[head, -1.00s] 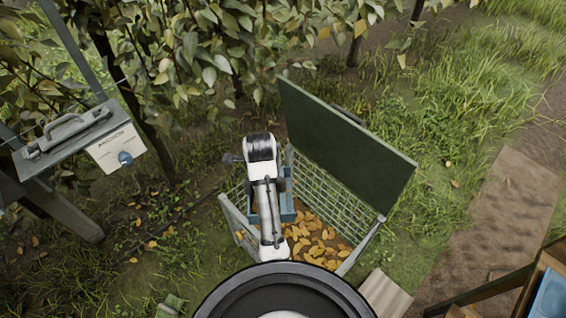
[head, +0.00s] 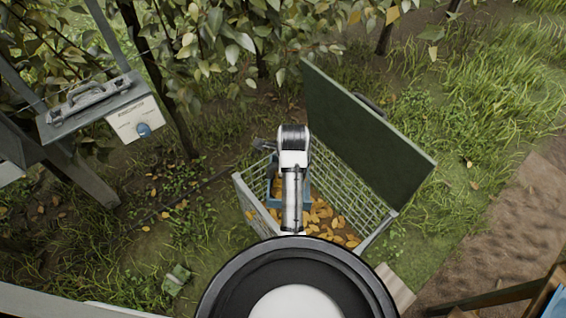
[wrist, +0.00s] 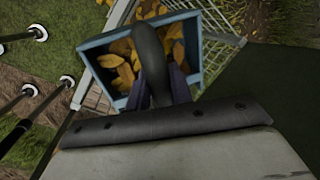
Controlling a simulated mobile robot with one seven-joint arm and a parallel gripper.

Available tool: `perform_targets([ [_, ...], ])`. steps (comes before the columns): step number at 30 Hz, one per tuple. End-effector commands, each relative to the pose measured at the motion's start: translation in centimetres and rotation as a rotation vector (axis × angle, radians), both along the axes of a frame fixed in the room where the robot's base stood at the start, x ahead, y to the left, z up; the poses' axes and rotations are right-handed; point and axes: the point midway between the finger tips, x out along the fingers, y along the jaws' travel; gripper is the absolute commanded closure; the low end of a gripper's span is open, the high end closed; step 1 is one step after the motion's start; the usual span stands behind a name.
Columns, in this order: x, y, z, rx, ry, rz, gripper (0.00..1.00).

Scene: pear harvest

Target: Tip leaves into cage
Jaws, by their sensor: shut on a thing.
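A wire-mesh cage (head: 352,203) stands on the grass in the head view, with its dark green lid (head: 365,135) raised at the back right. Yellow-brown leaves (head: 335,228) lie inside it. A blue box (head: 274,192) is in the cage's opening, partly hidden behind my arm. In the wrist view the blue box (wrist: 93,49) is tilted and holds yellow-brown leaves (wrist: 128,68). My gripper (wrist: 165,88) is shut on the box's dark curved handle (wrist: 149,48). The fingertips are partly hidden by the handle.
Leafy branches (head: 215,40) hang across the top. Open grass (head: 470,110) and a dirt path (head: 500,230) lie to the right. A wooden frame is at the lower right.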

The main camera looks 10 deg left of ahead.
Motion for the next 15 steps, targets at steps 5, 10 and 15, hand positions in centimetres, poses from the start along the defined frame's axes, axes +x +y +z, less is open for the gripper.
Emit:
perform_targets([
  [5,0.1,-1.6,0.0,0.109,0.009,-0.004,1.00],
  [10,0.3,-3.0,0.0,0.211,0.017,-0.004,1.00],
  [15,0.4,-4.3,0.0,0.313,0.027,-0.002,1.00],
])
